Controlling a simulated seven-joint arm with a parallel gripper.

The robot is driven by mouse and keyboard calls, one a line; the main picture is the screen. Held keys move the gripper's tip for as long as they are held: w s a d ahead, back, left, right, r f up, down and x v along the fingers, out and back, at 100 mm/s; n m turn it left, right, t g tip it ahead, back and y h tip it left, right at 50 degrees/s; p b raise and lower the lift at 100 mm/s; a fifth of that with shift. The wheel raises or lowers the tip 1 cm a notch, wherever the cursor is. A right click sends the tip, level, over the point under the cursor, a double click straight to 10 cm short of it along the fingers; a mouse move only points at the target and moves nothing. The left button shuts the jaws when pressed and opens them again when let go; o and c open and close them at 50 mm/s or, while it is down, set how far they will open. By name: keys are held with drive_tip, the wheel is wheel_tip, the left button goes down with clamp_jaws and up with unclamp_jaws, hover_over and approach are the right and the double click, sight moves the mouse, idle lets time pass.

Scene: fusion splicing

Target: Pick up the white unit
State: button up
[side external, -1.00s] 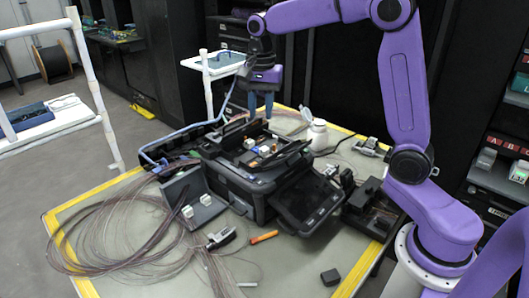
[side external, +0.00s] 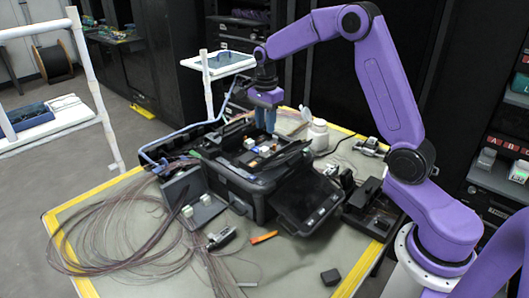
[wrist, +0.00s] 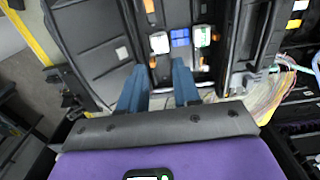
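My gripper (side external: 265,118), with two blue fingers pointing down, is above the far part of the black splicer case (side external: 240,195). In the wrist view its fingers are apart and nothing shows between them, so my gripper (wrist: 160,80) is open. Just beyond the fingertips are a white unit (wrist: 159,42) and a second white unit (wrist: 202,36), with a blue block (wrist: 180,38) between them. In the side view small white pieces (side external: 249,143) sit in the top of the case. I cannot tell which white piece the task means.
A raised lid or tray (side external: 308,198) leans out at the case's front right. A white bottle (side external: 318,134) stands behind it. Loose fibre coils (side external: 110,235) spread over the table's left. An orange item (side external: 264,237) and a small black block (side external: 330,277) lie in front.

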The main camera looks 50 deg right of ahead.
sight(264, 148)
drive_tip(key=shift+a+f, duration=0.15)
drive_tip(key=shift+f, duration=3.95)
clamp_jaws()
